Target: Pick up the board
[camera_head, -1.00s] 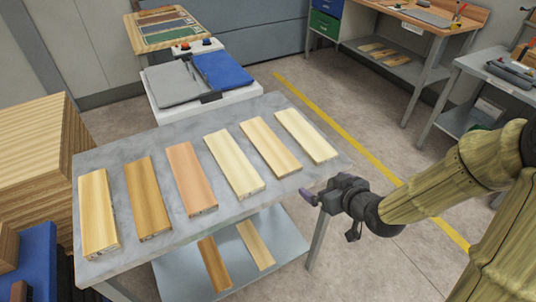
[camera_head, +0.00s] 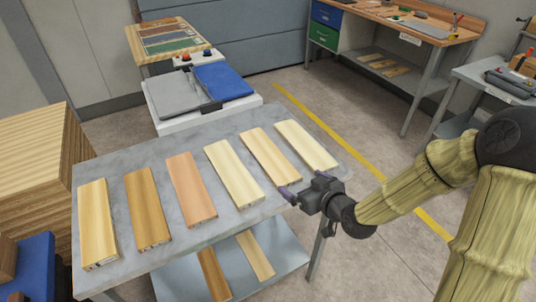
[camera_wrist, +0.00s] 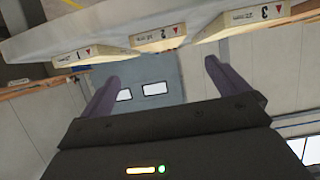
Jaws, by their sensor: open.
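Several wooden boards lie side by side on the grey table (camera_head: 185,250). From the right in the head view they are a pale board (camera_head: 306,145), a light tan board (camera_head: 270,156), a pale yellow board (camera_head: 233,172), a pinkish board (camera_head: 191,189), a brown board (camera_head: 148,208) and a yellowish board (camera_head: 97,224). My gripper (camera_head: 289,193) is open and empty near the table's right edge, just short of the tan board's near end. In the wrist view, board ends marked 1 (camera_wrist: 88,53), 2 (camera_wrist: 158,38) and 3 (camera_wrist: 245,20) show; end 2 lies between my fingertips (camera_wrist: 160,72), apart from them.
Two more boards (camera_head: 255,255) lie on the table's lower shelf. Behind the table stands a white unit (camera_head: 232,106) with grey and blue pads. A wooden block stack (camera_head: 40,170) stands at left. The floor right of the table is clear.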

